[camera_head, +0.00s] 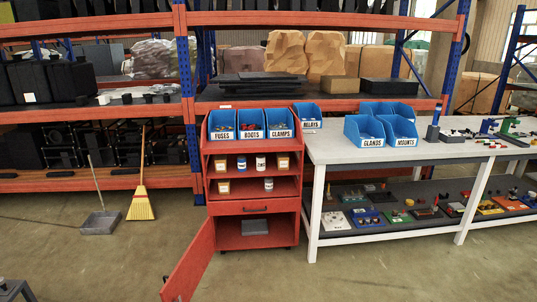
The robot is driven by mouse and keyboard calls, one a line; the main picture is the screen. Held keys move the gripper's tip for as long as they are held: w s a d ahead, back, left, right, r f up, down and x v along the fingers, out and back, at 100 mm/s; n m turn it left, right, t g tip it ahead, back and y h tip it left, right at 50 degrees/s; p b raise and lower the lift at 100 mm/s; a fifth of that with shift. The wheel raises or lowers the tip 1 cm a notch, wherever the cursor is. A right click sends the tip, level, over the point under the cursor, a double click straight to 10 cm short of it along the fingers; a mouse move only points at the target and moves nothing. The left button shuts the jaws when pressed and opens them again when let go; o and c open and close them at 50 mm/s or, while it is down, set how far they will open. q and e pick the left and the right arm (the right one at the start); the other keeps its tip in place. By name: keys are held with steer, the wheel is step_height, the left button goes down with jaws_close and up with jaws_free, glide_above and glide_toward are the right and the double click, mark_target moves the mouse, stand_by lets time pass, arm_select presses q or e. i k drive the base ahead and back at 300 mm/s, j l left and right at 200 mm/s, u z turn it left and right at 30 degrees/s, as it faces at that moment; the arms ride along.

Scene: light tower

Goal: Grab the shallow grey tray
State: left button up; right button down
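A shallow grey tray (255,227) lies in the bottom compartment of the red cabinet (254,207). The cabinet's red door (190,262) stands open, swung out to the left and toward me. The tray's front shows, but its inside is too small to make out. A dark mechanical part (15,290) in the lower left corner looks like part of my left gripper. It is cut off by the picture edge, far from the tray, and its fingers cannot be made out. My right gripper is not in view.
Blue bins (251,124) labelled FUSES, BOOTS and CLAMPS top the cabinet. A white-legged workbench (405,150) stands close on its right. A broom (140,200) and a grey dustpan (100,222) are on the left. The floor in front is clear apart from the open door.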

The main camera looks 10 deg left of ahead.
mark_target(260, 227)
steer(key=i+u, duration=0.2)
steer(key=i, duration=0.6)
steer(key=i+l+u, duration=0.15)
steer(key=i, duration=0.6)
steer(key=l+u, duration=0.1)
steer(key=u, duration=0.35)
steer(key=i+l+u, duration=0.3)
steer(key=u, duration=0.2)
steer(key=i+l+u, duration=0.25)
steer(key=l+u, duration=0.25)
